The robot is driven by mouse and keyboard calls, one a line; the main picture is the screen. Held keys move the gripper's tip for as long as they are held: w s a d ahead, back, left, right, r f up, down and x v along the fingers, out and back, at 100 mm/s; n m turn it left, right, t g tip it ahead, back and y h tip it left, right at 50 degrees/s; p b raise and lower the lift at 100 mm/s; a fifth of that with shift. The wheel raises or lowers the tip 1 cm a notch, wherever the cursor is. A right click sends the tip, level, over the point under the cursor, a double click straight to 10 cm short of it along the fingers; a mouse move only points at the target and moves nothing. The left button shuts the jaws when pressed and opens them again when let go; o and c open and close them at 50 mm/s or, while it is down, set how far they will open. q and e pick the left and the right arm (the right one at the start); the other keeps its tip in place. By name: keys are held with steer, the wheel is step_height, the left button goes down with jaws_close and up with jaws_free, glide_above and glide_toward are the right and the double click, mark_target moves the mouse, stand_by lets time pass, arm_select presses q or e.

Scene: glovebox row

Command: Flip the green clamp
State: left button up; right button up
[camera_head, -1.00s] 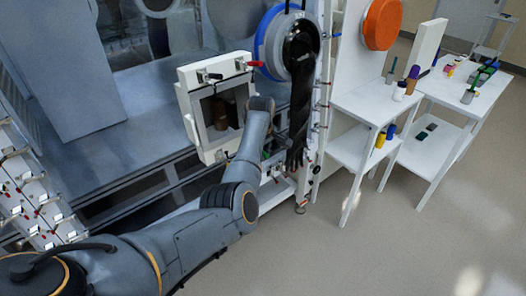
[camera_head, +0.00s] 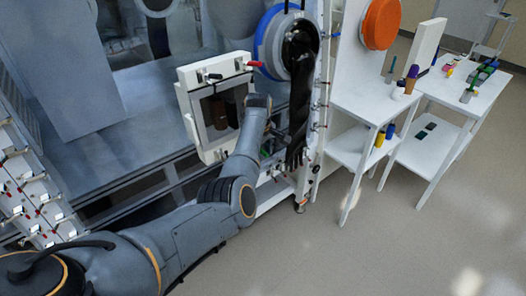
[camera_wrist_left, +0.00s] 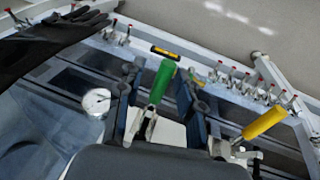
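The green clamp (camera_wrist_left: 161,81) shows in the left wrist view, its green handle standing up and tilted a little to the right above a metal base. My left gripper (camera_wrist_left: 158,78) is open, with one dark finger on each side of the green handle. Gaps show between handle and fingers, and I see no grip on it. In the head view my left gripper (camera_head: 272,138) is beside the white-framed door at the glovebox front, partly hidden by my arm. I cannot make out the green clamp clearly there. My right gripper is not in view.
A yellow-handled clamp (camera_wrist_left: 264,123) stands close to the right of my left gripper. A round gauge (camera_wrist_left: 96,102) is on the left. A black glove (camera_head: 299,110) hangs near my left gripper. White tables (camera_head: 372,105) with bottles stand to the right; the floor there is clear.

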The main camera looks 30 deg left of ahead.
arm_select(q)
steer(key=v, duration=1.2)
steer(key=shift+s, duration=0.15)
stand_by(0.4)
